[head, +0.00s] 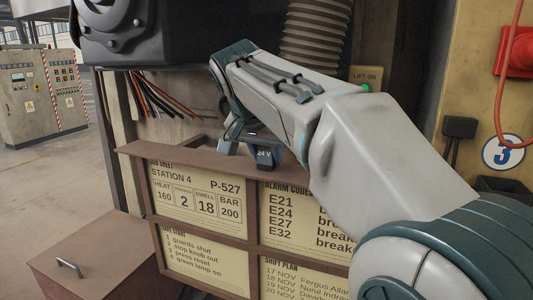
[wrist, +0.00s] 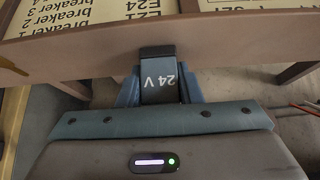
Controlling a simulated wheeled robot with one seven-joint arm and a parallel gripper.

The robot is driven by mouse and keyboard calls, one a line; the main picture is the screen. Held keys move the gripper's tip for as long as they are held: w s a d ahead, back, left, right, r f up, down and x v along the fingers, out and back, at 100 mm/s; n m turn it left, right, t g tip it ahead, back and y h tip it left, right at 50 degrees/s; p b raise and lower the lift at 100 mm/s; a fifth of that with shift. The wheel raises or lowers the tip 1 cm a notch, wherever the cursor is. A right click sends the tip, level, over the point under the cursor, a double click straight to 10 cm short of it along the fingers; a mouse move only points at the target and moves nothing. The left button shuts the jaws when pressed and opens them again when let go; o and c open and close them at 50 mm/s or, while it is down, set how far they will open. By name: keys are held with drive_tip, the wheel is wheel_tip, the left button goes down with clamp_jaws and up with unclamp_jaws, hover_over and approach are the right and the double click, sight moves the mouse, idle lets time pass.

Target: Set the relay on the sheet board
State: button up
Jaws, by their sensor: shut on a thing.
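The relay (head: 265,154) is a small dark blue-grey block marked "24 V". It is at the top edge of the sheet board (head: 190,159), a brown frame with several cream printed sheets. My gripper (head: 257,143) is shut on the relay from behind the board. In the wrist view the relay (wrist: 160,85) sits between the two blue fingers, and its dark far end overlaps the board's brown top rail (wrist: 90,52). In the head view its labelled face shows in front of the rail. I cannot tell whether it rests on the rail.
A brown box with a handle (head: 69,267) stands at the lower left. Loose cables (head: 155,100) hang behind the board. A control cabinet (head: 40,95) stands far left.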

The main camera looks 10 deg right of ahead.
drive_tip(key=shift+f, duration=0.2)
drive_tip(key=o, duration=1)
drive_tip(key=shift+r, duration=0.1)
drive_tip(key=shift+r, duration=0.1)
drive_tip(key=shift+r, duration=0.2)
drive_tip(key=v, duration=1.1)
drive_tip(key=shift+s+a+r+p, duration=0.25)
drive_tip(key=shift+p, duration=0.1)
